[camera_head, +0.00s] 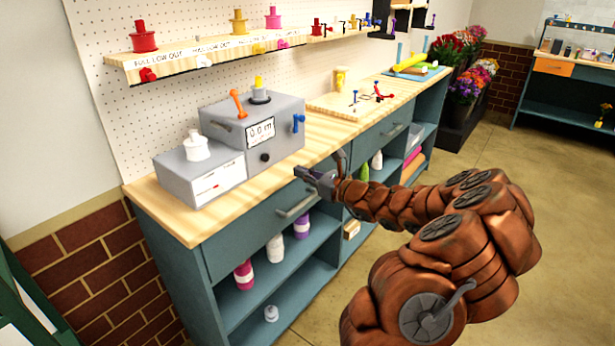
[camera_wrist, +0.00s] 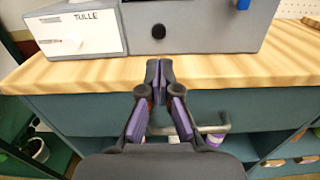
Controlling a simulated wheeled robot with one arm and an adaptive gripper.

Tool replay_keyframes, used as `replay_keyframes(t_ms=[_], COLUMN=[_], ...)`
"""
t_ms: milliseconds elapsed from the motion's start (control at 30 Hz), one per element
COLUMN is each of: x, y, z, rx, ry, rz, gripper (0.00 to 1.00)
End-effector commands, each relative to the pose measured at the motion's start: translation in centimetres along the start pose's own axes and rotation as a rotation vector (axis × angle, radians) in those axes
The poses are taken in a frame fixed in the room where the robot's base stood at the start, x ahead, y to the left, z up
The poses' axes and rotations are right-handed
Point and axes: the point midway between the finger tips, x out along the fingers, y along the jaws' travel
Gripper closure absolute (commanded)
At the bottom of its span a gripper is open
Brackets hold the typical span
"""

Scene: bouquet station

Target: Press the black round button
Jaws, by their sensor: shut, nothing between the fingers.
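The black round button (camera_head: 265,157) is on the lower front face of the grey box (camera_head: 283,142) on the counter. It also shows in the wrist view (camera_wrist: 158,31), above my fingertips. My gripper (camera_head: 301,172) is shut and empty, in front of the counter's front edge and to the right of the button in the head view. In the wrist view my gripper (camera_wrist: 159,66) has its fingertips together, pointing toward the box. A gap of counter top shows between the fingertips and the button, so they are apart.
A lower grey box labelled TULLE (camera_wrist: 77,30) with a white knob (camera_head: 196,147) stands to the left. An orange lever (camera_head: 238,103), a yellow-topped knob (camera_head: 260,90) and a blue lever (camera_head: 298,122) are on the grey box. A drawer handle (camera_head: 296,205) sticks out below the counter top (camera_head: 318,139).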

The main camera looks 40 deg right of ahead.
Motion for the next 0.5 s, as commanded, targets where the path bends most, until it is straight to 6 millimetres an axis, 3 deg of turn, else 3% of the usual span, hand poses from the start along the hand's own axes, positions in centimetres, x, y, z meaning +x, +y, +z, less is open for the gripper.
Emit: replay_keyframes(t_ms=[200,500], x=[-1.5,-1.7], y=[0.0,0.1], z=[0.1,0.1], rx=[0.0,0.0], ry=[-0.001,0.0], rz=[0.0,0.003], gripper=[1.0,1.0])
